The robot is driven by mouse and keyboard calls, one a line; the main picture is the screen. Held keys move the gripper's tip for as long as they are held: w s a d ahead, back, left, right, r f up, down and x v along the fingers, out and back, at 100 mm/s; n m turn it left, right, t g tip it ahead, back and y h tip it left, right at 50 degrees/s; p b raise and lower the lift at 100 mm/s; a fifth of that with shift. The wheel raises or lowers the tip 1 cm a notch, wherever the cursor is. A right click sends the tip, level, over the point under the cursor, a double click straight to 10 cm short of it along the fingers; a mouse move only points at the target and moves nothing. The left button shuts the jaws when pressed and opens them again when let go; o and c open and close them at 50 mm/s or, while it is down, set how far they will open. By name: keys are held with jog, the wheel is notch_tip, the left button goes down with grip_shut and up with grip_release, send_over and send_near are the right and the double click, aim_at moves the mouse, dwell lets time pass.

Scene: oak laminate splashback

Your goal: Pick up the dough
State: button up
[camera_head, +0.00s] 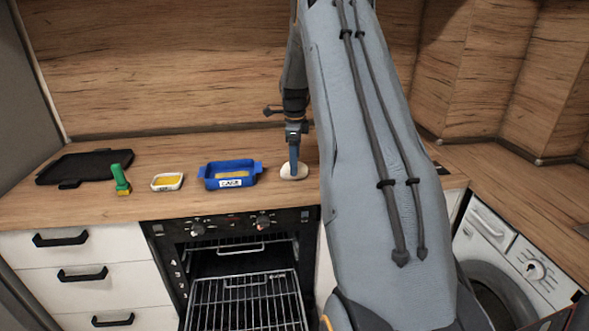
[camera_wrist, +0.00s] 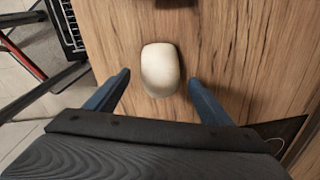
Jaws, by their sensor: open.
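The dough (camera_head: 294,171) is a pale, smooth, rounded lump on the wooden counter, to the right of a blue pan in the head view. It also shows in the wrist view (camera_wrist: 160,68), whole and uncovered. My gripper (camera_head: 293,156) points down at the dough in the head view. In the wrist view my gripper (camera_wrist: 158,78) has its two blue fingers spread wide, one on each side of the dough's near end. Bare wood shows between the right finger and the dough. Nothing is held.
The blue pan (camera_head: 230,181) stands close left of the dough. Further left are a small white dish with yellow contents (camera_head: 167,182), a green-handled brush (camera_head: 121,180) and a black tray (camera_head: 82,167). The oven (camera_head: 240,255) below is open, its rack out. Counter right of the dough is partly hidden by my arm.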

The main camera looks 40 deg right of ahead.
jog(key=shift+w+f+p, duration=0.15)
jog(key=shift+f+p, duration=0.35)
jog(key=shift+f, duration=1.1)
jog(key=c, duration=1.3)
jog(key=shift+r, duration=0.15)
